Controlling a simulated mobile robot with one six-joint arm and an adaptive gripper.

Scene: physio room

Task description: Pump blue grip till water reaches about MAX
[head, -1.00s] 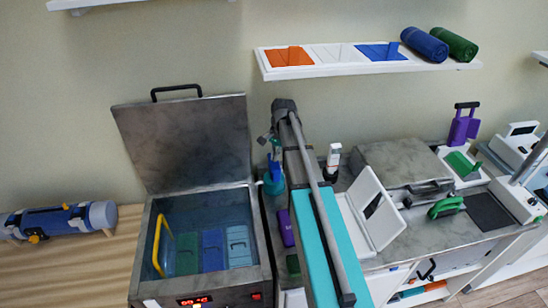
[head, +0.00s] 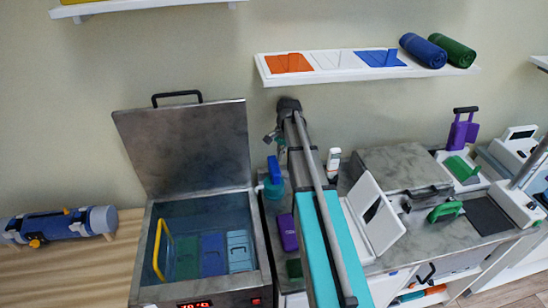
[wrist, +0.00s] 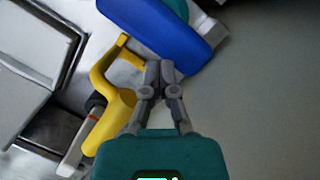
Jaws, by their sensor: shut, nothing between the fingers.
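The blue grip (head: 273,168) sits on a teal pump body (head: 272,190), upright just right of the open metal tank (head: 150,225). In the wrist view the blue grip (wrist: 155,28) shows large beyond my fingertips. My gripper (wrist: 160,72) is shut and empty, its tips close to the grip's near edge; whether they touch I cannot tell. In the head view my gripper (head: 270,137) is small, above the grip and partly beside my arm. Water (head: 205,215) stands in the tank; no MAX mark is legible.
A yellow handle-like piece (head: 163,245) is in the tank, with green, blue and pale packs below the water. The tank lid (head: 185,145) stands open behind. In the wrist view a yellow part (wrist: 108,110) lies left of my fingers. A purple item (head: 287,232) is near the pump.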

